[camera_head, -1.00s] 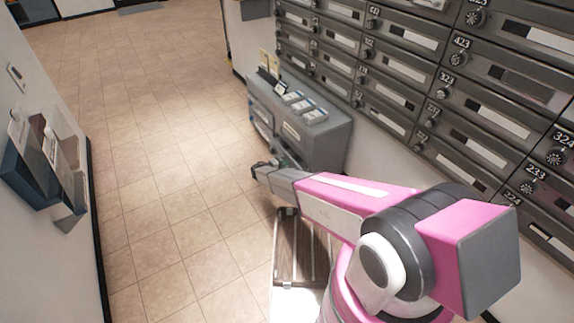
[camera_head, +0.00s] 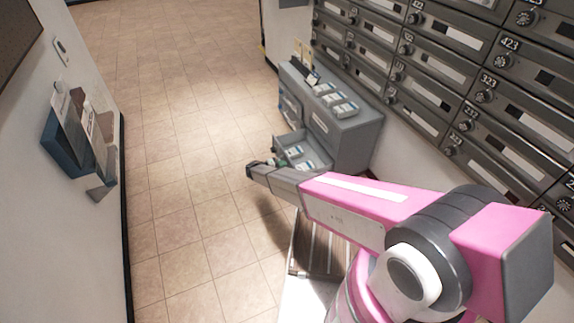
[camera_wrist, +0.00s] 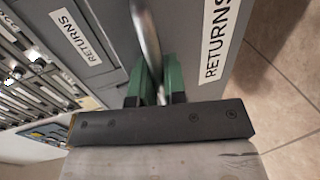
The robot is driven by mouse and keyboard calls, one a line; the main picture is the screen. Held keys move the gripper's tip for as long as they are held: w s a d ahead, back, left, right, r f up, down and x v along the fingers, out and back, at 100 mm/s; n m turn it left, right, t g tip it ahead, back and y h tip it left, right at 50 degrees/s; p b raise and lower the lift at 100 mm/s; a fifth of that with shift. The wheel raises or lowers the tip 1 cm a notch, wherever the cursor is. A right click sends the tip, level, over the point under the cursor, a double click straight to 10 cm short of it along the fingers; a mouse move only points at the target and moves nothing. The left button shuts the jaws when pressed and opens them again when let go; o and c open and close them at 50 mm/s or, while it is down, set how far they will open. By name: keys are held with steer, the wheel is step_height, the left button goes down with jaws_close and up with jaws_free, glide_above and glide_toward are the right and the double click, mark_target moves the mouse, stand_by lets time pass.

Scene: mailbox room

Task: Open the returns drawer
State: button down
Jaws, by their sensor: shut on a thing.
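The returns drawer (camera_head: 289,138) stands pulled out of the low grey cabinet (camera_head: 352,146), with several small boxes or packets lying inside it. In the wrist view a grey panel with a large RETURNS label (camera_wrist: 221,35) is close to the camera. The metal bar handle (camera_wrist: 146,33) runs between the green fingers of my gripper (camera_wrist: 155,84), which is shut on it. In the head view my gripper (camera_head: 258,166) is at the drawer's front, and my arm hides part of the drawer's near side.
Several small packets (camera_head: 336,97) and upright cards lie on the cabinet top. Grey mailboxes (camera_head: 430,90) line the wall on the right. A leaflet holder (camera_head: 78,145) hangs on the left wall. The tiled floor (camera_head: 185,170) between is clear.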

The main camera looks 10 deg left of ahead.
steer(key=shift+s, duration=0.1)
steer(key=c, duration=1.2)
jaws_free()
steer(key=shift+a, duration=0.1)
steer(key=v, duration=1)
steer(key=shift+s+a, duration=0.2)
steer(key=shift+a, duration=0.1)
steer(key=shift+r, duration=0.1)
steer(key=s+d+r+m+g+y, duration=0.1)
steer(key=d+r+g, duration=0.2)
steer(key=d+r, duration=0.45)
steer(key=d+r+m+g+y, duration=0.15)
steer(key=d+r, duration=0.25)
steer(key=d, duration=0.7)
steer(key=s+d+r+m+g+y, duration=0.1)
steer(key=d+r+g+y, duration=0.1)
steer(key=d+r+g, duration=0.5)
steer(key=s+d+r+m+t+y, duration=0.1)
steer(key=s+d+r+y, duration=0.3)
steer(key=s+d+r, duration=0.3)
steer(key=s+d+r+m+t+y, duration=0.2)
steer(key=s+d+r+y, duration=0.2)
steer(key=s+d+r, duration=0.4)
steer(key=d+r, duration=0.2)
steer(key=d, duration=0.5)
steer(key=shift+r, duration=0.4)
